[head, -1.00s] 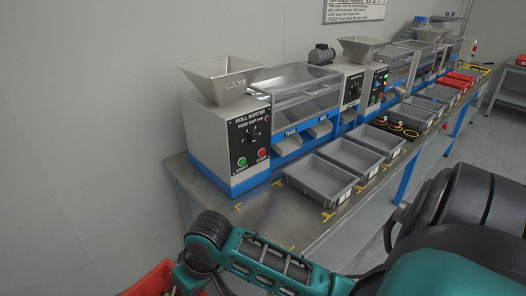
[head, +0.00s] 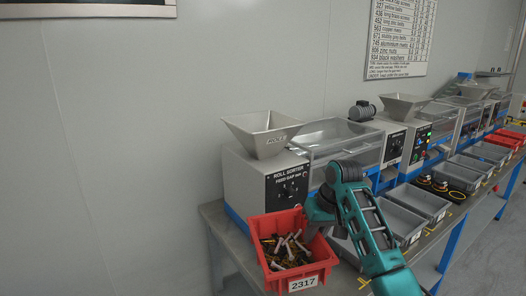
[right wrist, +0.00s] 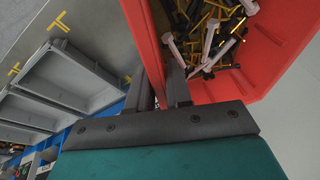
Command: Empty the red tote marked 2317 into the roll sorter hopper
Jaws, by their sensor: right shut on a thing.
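The red tote marked 2317 (head: 256,228) is in front of the roll sorter's lower body in the head view, low in the picture. It looks upright and holds several loose bolts and small parts (head: 285,248), white, black and yellowish. My right gripper (head: 314,212) is shut on the tote's right-hand wall. The right wrist view shows my fingers (right wrist: 167,88) around the red wall (right wrist: 143,38), with the parts inside beyond it. My left gripper is not in view.
The roll sorter (head: 262,186) stands at the near left end of a steel bench (head: 216,214). Grey trays (head: 415,201) line the bench front, partly behind my right arm. More sorting machines run to the right. The wall left of the sorter is bare.

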